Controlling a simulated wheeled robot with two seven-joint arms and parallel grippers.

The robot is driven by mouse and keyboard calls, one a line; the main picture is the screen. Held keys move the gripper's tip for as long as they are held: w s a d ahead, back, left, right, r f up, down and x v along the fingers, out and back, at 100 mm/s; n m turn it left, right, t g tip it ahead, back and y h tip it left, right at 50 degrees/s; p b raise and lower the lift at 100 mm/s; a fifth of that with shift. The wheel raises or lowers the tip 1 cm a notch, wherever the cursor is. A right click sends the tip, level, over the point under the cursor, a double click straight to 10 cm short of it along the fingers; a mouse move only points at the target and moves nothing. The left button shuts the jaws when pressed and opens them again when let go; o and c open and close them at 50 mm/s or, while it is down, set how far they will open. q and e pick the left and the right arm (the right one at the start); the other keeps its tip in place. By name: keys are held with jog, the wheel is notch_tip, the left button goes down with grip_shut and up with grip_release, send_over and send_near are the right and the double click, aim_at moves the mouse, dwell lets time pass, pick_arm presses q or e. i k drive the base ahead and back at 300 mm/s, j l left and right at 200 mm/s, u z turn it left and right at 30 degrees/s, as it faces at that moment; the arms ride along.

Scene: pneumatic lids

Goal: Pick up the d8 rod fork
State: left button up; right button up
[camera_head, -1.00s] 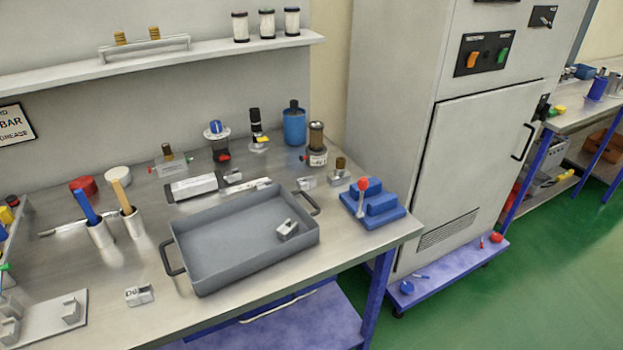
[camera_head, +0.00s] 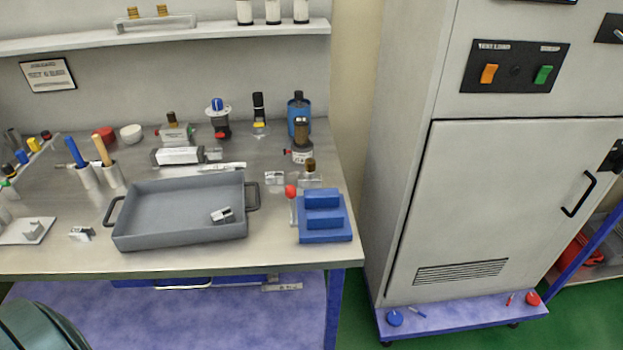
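Two small grey metal pieces could be the d8 rod fork. One metal block (camera_head: 80,233) lies on the bench left of the tray; its marking is too small to read now. Another metal piece (camera_head: 222,215) lies inside the grey tray (camera_head: 180,240), toward its right side. I cannot tell for sure which is the d8 one. A similar grey piece stands on a light plate (camera_head: 18,238) at the bench's left. Neither of my grippers is in view.
A blue stepped block (camera_head: 325,222) stands at the bench's right end, with a red-knobbed lever (camera_head: 291,192) beside it. Two cups with blue and wooden handles (camera_head: 112,174) stand left of the tray. A grey cabinet (camera_head: 500,200) stands to the right.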

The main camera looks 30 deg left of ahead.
aim_at(276, 177)
jog(key=i+l, duration=0.1)
jog(key=l, duration=0.25)
jog(key=i+l, duration=0.1)
jog(key=l, duration=0.25)
jog(key=i+l, duration=0.1)
jog(key=l, duration=0.25)
jog(key=i+l, duration=0.1)
jog(key=l, duration=0.25)
